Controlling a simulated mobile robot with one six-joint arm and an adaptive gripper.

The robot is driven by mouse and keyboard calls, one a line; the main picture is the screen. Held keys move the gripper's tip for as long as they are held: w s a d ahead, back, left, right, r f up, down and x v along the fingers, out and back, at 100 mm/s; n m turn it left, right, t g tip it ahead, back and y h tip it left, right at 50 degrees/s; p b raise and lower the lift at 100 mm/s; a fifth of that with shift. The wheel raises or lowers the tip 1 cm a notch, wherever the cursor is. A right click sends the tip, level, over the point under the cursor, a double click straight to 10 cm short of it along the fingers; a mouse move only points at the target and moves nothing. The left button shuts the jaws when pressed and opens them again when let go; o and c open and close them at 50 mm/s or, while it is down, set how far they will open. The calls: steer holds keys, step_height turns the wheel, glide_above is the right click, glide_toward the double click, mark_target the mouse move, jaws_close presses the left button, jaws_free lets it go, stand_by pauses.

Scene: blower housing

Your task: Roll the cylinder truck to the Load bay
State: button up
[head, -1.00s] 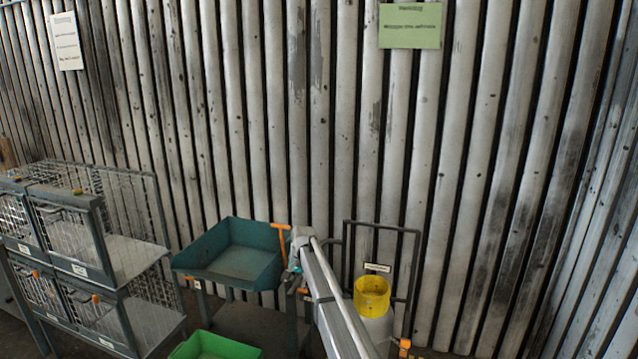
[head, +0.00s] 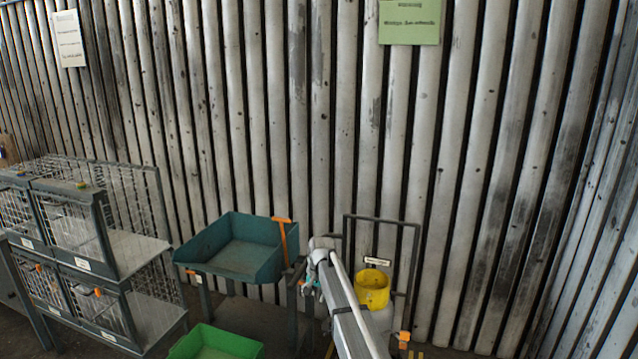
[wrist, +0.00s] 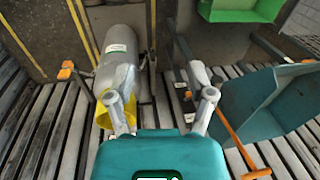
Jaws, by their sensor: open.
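The cylinder truck (head: 410,275) is an upright dark tube frame against the corrugated wall, carrying a grey cylinder with a yellow cap (head: 372,289). Orange pieces show at its lower right, and my arm hides its lower left. In the wrist view, the grey cylinder (wrist: 121,47) lies left of centre between the frame's dark rails, with the yellow cap (wrist: 103,110) partly behind my left finger. My gripper (wrist: 162,82) is open and empty, apart from the frame's handle as far as I can tell. No label reading Load bay is legible.
A teal bin (head: 243,250) on a stand, with an orange handle (head: 282,236), is left of the truck. A green bin (head: 213,343) is lower on the floor side. Wire cages (head: 85,250) stand at left. Yellow floor lines (wrist: 153,62) run beside the cylinder.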

steer(key=s+d+f+n+b, duration=0.1)
steer(key=s+d+f+b, duration=0.1)
steer(key=s+d, duration=0.4)
steer(key=s+d+f+n+h+b, duration=0.1)
steer(key=s+d+f+b, duration=0.2)
steer(key=s, duration=1.3)
steer(key=s+d+f+n+b, duration=0.1)
steer(key=s+d+f+b, duration=0.1)
steer(key=s+d, duration=0.8)
steer(key=shift+s+f+g+h, duration=0.3)
steer(key=shift+s+f, duration=0.1)
steer(key=shift+s, duration=0.5)
